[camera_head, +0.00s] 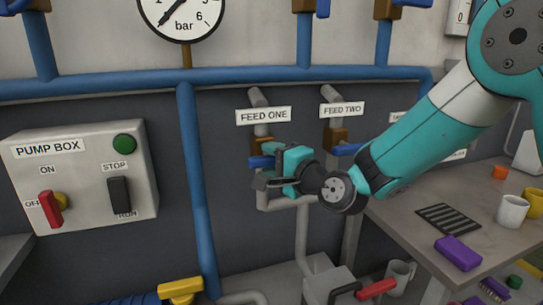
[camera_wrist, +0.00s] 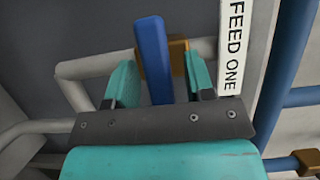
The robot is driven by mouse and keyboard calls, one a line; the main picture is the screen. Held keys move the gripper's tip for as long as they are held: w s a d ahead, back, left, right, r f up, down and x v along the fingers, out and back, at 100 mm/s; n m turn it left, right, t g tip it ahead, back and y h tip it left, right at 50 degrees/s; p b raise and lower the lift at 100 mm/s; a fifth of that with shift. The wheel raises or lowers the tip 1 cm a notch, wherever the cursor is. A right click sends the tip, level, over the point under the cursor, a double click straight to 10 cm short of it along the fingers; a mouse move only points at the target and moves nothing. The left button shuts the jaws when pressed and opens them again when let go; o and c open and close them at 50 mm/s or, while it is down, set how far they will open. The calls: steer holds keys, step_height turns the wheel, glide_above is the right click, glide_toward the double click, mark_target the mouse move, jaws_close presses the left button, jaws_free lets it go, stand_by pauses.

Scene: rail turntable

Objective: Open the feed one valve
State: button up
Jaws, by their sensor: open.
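The feed one valve has a brass body (camera_head: 262,143) on a grey pipe, below the FEED ONE label (camera_head: 263,115). Its blue handle (camera_head: 259,161) lies crosswise to the pipe, partly hidden by my gripper (camera_head: 267,166). In the wrist view the blue handle (camera_wrist: 153,62) stands between the two teal fingers of my gripper (camera_wrist: 158,78), with a gap on each side. The gripper is open around the handle and not closed on it. The brass body (camera_wrist: 178,58) shows behind the handle, and the label (camera_wrist: 235,45) is to the right.
The feed two valve (camera_head: 340,140) with its blue handle is just right. A blue vertical pipe (camera_head: 198,190) and the pump box (camera_head: 80,175) are left. A bench (camera_head: 420,230) with mugs and a purple block is at the right. A red-handled part (camera_head: 377,288) is below.

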jaws_close()
